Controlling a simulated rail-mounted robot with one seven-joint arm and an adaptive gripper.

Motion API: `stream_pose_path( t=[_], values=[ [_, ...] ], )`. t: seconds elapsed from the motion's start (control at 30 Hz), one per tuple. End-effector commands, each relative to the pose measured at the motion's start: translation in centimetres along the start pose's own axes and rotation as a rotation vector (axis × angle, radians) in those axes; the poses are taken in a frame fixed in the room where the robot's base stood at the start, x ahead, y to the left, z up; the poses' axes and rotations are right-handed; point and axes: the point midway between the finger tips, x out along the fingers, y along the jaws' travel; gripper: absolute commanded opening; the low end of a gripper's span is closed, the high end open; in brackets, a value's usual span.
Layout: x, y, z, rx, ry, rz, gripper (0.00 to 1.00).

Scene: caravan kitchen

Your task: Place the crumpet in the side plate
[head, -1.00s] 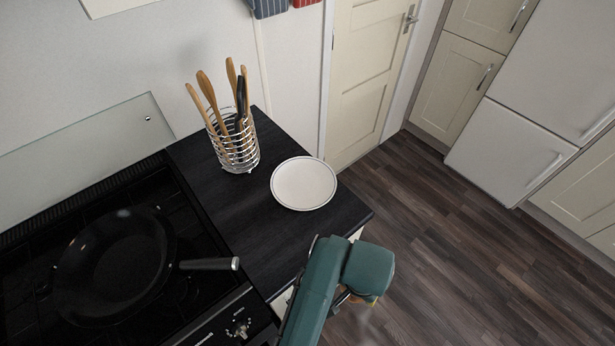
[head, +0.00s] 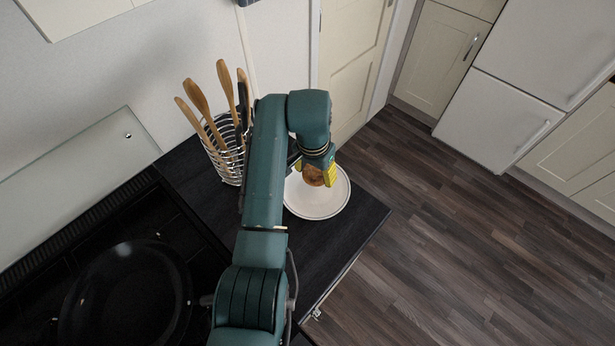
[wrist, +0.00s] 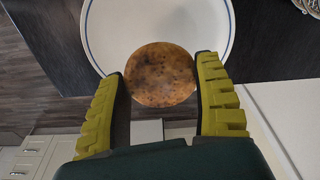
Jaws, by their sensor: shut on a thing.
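The brown, round crumpet (head: 313,176) is between the yellow fingers of my gripper (head: 322,176) in the head view. The wrist view shows my gripper (wrist: 161,85) shut on the crumpet (wrist: 160,75), one finger at each side. The white side plate (head: 318,208) with a dark rim line lies on the black worktop. It also shows behind the crumpet in the wrist view (wrist: 110,30). The crumpet overlaps the plate in both views; I cannot tell how high above it is.
A wire utensil holder (head: 226,155) with wooden spoons stands left of the plate, close to my arm. A black frying pan (head: 125,295) sits on the hob at the lower left. The worktop (head: 365,215) is clear right of the plate, up to its edge.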

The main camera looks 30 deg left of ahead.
Motion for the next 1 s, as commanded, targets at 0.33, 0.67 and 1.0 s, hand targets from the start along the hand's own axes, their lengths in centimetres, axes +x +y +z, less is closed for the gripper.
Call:
stream_pose_path(
  t=[0.33,0.67,1.0],
  values=[
    [5.7,-0.1,0.7,-0.002,0.001,-0.001,0.35],
    [6.6,-0.1,0.8,-0.002,0.004,-0.003,0.35],
    [6.7,-0.1,0.8,-0.002,0.004,-0.003,0.94]
  ],
)
